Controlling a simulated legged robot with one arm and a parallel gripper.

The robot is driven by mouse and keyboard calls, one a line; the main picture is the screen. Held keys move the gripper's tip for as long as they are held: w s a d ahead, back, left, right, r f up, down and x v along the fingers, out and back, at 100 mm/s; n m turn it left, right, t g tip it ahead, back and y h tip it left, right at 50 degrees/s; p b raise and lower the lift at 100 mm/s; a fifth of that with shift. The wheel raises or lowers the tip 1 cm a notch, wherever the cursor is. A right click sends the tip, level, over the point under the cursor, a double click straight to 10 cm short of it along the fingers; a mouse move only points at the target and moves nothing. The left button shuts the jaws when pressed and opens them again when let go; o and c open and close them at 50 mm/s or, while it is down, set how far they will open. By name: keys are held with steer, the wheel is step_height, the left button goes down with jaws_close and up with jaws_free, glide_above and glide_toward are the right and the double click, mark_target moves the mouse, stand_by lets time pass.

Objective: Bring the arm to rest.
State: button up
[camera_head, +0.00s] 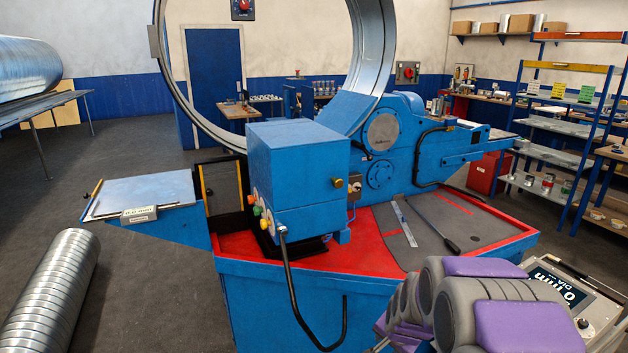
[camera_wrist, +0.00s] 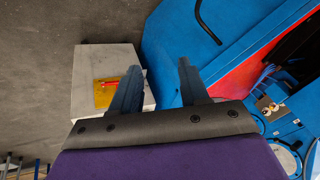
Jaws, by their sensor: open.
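My arm (camera_head: 484,307), with grey joints and purple covers, shows folded at the lower right of the head view, in front of the blue machine (camera_head: 300,180). My gripper (camera_wrist: 158,90) shows in the wrist view, its two dark fingers apart with nothing between them. In that view the fingers lie over the gap between a pale box-like stand (camera_wrist: 88,64) and the blue machine side (camera_wrist: 185,30). The gripper's fingers cannot be made out in the head view.
The red-edged machine top holds a metal ruler (camera_head: 404,224) and a dark bar (camera_head: 432,223). A spiral duct (camera_head: 52,290) lies at the lower left. Blue shelves (camera_head: 560,130) stand at the right. A yellow item with a red part (camera_wrist: 106,92) lies on the pale stand. Grey floor (camera_head: 140,130) is open at left.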

steer(key=s+a+r+n+g, duration=0.1)
steer(key=s+r+n+g, duration=0.1)
steer(key=s, duration=1)
steer(key=s+a+r+n+g, duration=0.1)
steer(key=s+r+n, duration=0.3)
steer(key=s, duration=0.9)
steer(key=s+a+r+n+g, duration=0.2)
steer(key=s+r, duration=0.3)
steer(key=s, duration=0.8)
steer(key=shift+n+g, duration=0.4)
steer(key=shift+g, duration=0.5)
